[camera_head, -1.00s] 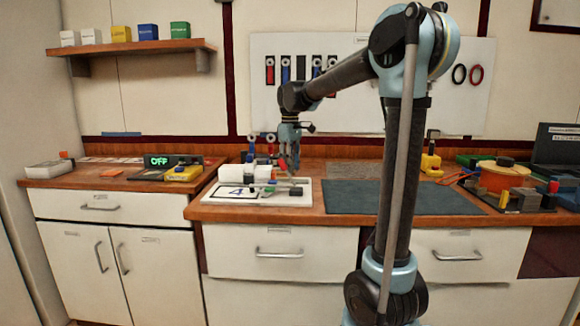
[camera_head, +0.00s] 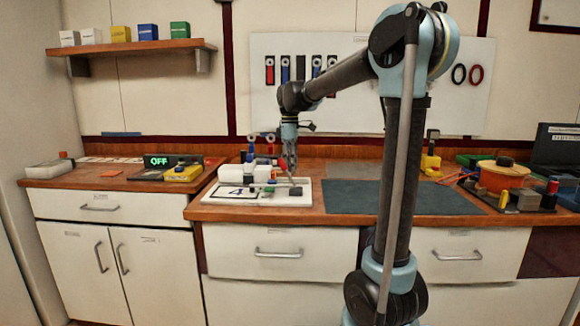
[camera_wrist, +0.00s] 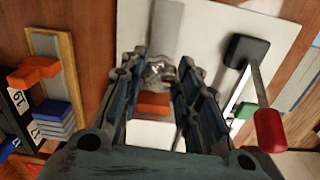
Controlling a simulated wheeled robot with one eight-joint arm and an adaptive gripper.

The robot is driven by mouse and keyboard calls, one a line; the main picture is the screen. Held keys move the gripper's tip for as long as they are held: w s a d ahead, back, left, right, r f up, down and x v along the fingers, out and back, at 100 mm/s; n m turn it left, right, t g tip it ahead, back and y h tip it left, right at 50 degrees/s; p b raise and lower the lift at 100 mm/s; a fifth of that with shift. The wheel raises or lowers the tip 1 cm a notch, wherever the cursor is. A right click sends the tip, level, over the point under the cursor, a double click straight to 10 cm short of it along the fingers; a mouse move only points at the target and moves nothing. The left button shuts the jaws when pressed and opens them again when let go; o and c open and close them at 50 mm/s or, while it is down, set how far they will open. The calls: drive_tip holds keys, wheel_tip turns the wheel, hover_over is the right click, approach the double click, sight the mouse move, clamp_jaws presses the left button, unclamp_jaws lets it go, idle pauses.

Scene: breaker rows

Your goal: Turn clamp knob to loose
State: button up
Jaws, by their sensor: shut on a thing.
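My gripper (camera_head: 289,171) points down over the white board (camera_head: 215,196) on the middle counter. In the wrist view its fingers (camera_wrist: 159,78) close around a small silvery piece, which appears to be the clamp knob (camera_wrist: 160,71). The fingers hide most of it, so its setting cannot be read. A grey bar (camera_wrist: 163,28) lies beyond it, and an orange-red block (camera_wrist: 153,104) shows between the fingers. A black block with a lever ending in a red grip (camera_wrist: 270,131) is to the right, apart from the fingers.
A wood-framed panel (camera_wrist: 42,41), an orange piece (camera_wrist: 34,71) and a blue stack (camera_wrist: 53,117) are left of the board in the wrist view. A dark mat (camera_head: 400,197) lies right of the board. A display reading OFF (camera_head: 158,161) stands left.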

drive_tip(key=shift+w, duration=0.15)
drive_tip(key=o, duration=1.1)
wheel_tip(320, 180, up, 12)
